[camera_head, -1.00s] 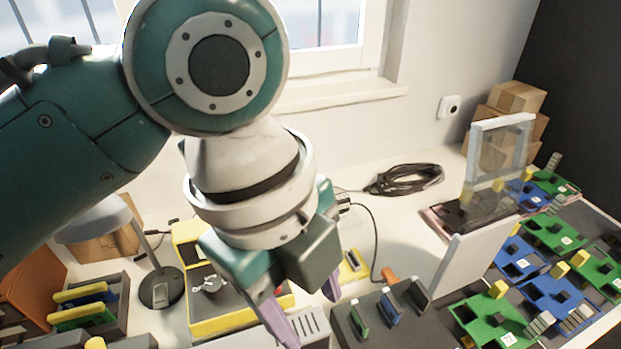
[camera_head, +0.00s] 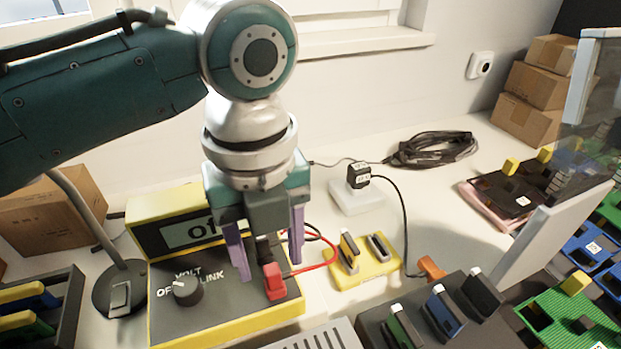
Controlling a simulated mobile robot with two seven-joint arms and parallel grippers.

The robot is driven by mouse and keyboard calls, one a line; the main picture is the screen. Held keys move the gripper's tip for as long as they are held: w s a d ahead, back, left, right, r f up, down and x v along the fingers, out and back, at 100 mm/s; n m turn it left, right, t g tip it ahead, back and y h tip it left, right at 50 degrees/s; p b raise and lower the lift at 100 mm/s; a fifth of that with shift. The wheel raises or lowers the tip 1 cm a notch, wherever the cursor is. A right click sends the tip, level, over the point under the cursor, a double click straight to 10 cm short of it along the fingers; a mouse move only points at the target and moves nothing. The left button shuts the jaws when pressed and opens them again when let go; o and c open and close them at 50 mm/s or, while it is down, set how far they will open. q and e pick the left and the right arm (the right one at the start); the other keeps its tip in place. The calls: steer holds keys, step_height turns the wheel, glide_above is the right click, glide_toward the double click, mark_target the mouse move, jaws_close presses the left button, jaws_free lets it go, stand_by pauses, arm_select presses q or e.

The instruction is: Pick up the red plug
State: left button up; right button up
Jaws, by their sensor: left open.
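The red plug (camera_head: 274,281) stands upright in the front right part of the yellow and grey meter (camera_head: 225,303), with a red cable (camera_head: 318,266) running from it to the right. A black plug (camera_head: 262,248) shows just behind it, partly hidden by my gripper. My left gripper (camera_head: 268,268) is open and points down over the meter. One purple finger is to the left of the plugs and the other to the right. Nothing is visibly held. My right gripper is not in view.
A yellow block (camera_head: 365,270) with two slots stands right of the meter. A grey rack (camera_head: 430,318) with several modules is at the front right. A lamp base (camera_head: 120,290) stands at the left. A white panel (camera_head: 550,235) rises at the right.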

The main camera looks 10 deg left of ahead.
mark_target(272, 269)
arm_select(q)
step_height(272, 269, down, 4)
steer(key=shift+w+r+b, duration=0.1)
steer(key=shift+r+b, duration=0.1)
steer(key=shift+b, duration=0.1)
steer(key=shift+c, duration=0.2)
steer(key=shift+r, duration=0.1)
jaws_close()
stand_by(1.0)
